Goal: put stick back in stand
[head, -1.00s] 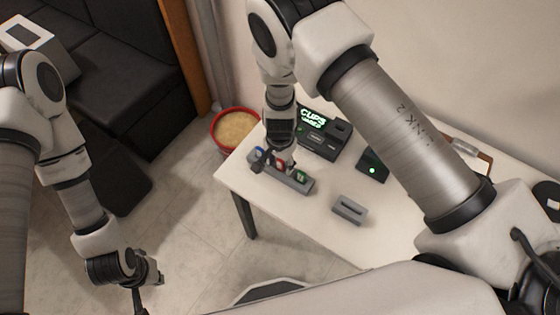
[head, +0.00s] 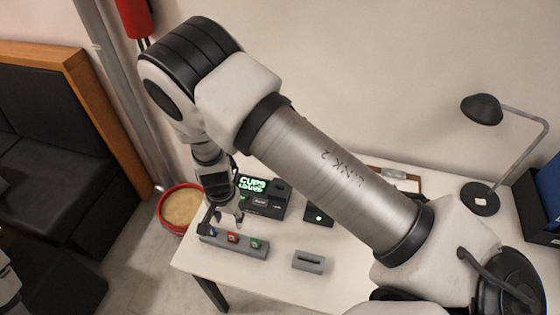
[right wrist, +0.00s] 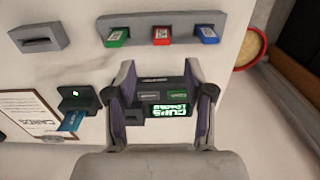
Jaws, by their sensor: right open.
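The grey stand (head: 235,250) lies along the left part of the white table. It holds a blue stick (right wrist: 207,33), a red stick (right wrist: 161,36) and a green stick (right wrist: 117,38), side by side, all three seated in it in the right wrist view. My right gripper (right wrist: 160,68) is open, with nothing between its fingers. In the head view my right gripper (head: 225,216) is just behind and above the stand, partly hiding its left end. Only a bit of my left arm shows at the lower left edge; its gripper is out of view.
A black device (head: 262,197) with green lit text stands behind the stand. A small black box (head: 319,214) with a green light is to its right. A grey slotted block (head: 308,262) looks empty. A lamp (head: 481,199) stands at the right; a red-rimmed bin (head: 181,208) is on the floor.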

